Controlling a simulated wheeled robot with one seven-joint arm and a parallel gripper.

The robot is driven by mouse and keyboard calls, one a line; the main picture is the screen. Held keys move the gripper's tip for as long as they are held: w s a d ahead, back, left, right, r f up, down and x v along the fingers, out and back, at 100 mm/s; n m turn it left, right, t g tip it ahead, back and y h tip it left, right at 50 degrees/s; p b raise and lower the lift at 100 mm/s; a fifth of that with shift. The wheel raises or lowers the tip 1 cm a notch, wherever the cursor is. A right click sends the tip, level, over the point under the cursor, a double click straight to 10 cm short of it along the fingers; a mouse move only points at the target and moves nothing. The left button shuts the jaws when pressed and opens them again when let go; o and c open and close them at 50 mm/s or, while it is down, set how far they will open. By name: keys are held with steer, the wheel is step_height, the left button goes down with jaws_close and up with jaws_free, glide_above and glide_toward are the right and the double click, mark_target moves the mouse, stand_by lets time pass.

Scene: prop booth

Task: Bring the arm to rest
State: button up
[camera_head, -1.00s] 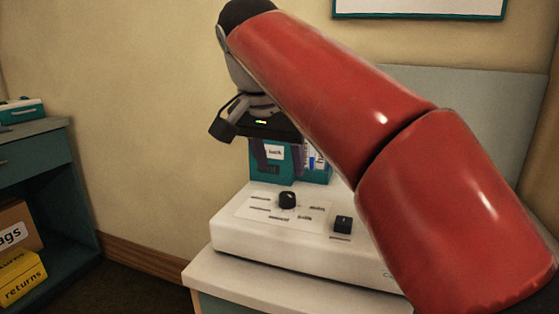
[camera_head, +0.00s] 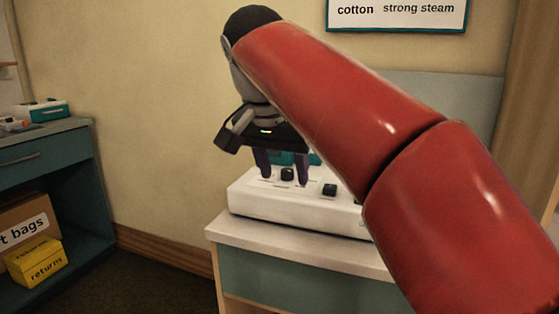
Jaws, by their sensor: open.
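My gripper (camera_head: 281,179) hangs from the wrist of my red arm, fingers pointing down and spread apart. A second black knob (camera_head: 330,190) is to the right. My arm hides the panel's right part.
The panel stands on a pale-topped cabinet (camera_head: 235,237). A teal object (camera_head: 314,159) shows behind the panel, mostly hidden. A wall sign (camera_head: 397,14) reads "cotton strong steam". At left, a teal shelf unit (camera_head: 40,140) holds a yellow "returns" box (camera_head: 36,262) and a cardboard box (camera_head: 20,222). Floor between is clear.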

steer(key=s+d+f+n, duration=0.1)
steer(key=s+d+f, duration=0.4)
steer(key=f, duration=0.3)
steer(key=s+d+f+n+t+y, duration=0.1)
steer(key=s+d+f+n, duration=0.1)
steer(key=s+d+f, duration=0.3)
steer(key=s+d+f+n+y, duration=0.1)
steer(key=s+d+f, duration=0.4)
steer(key=f, duration=0.7)
steer(key=shift+s+f+n, duration=0.2)
steer(key=shift+s+n, duration=0.2)
steer(key=shift+s, duration=0.4)
